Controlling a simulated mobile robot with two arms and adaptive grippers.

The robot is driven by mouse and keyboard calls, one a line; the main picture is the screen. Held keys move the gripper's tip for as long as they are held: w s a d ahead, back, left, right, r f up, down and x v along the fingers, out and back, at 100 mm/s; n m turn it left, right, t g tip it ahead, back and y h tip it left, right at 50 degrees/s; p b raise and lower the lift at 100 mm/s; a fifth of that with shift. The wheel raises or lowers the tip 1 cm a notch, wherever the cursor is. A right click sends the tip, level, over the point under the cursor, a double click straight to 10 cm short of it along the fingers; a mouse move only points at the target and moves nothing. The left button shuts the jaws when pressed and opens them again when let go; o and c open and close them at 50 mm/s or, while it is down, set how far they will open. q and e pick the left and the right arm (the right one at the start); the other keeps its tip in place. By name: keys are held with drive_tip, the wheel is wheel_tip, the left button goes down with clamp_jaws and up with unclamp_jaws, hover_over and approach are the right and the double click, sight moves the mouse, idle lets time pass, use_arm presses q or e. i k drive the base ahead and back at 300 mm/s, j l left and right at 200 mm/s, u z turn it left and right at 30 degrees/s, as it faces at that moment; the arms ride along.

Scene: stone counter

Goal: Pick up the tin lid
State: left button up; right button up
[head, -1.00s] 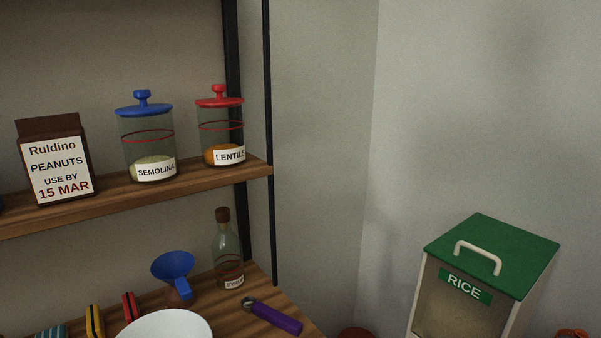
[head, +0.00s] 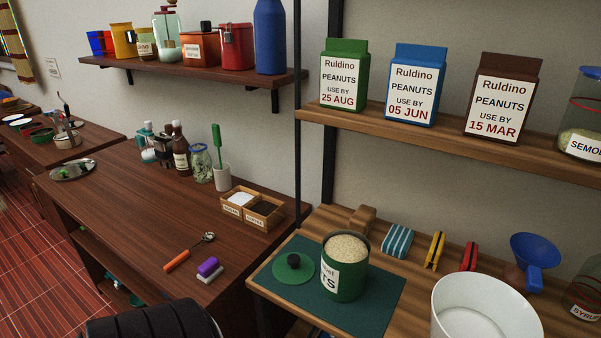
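The tin lid (head: 293,268) is a round green disc with a black knob. It lies knob up on a dark green mat (head: 375,306), to the left of the open green tin (head: 345,280). The tin stands upright on the mat, filled with pale grains, its white label partly turned away. Neither of my grippers shows in the head view. A black ribbed part at the bottom edge seems to be mine.
Three peanut packs line the shelf above. On the left counter lie an orange-handled scoop (head: 188,253), a purple brush (head: 209,269) and a wooden two-part box (head: 252,208).

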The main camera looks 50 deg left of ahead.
sight(292, 269)
drive_tip(key=u, duration=1.4)
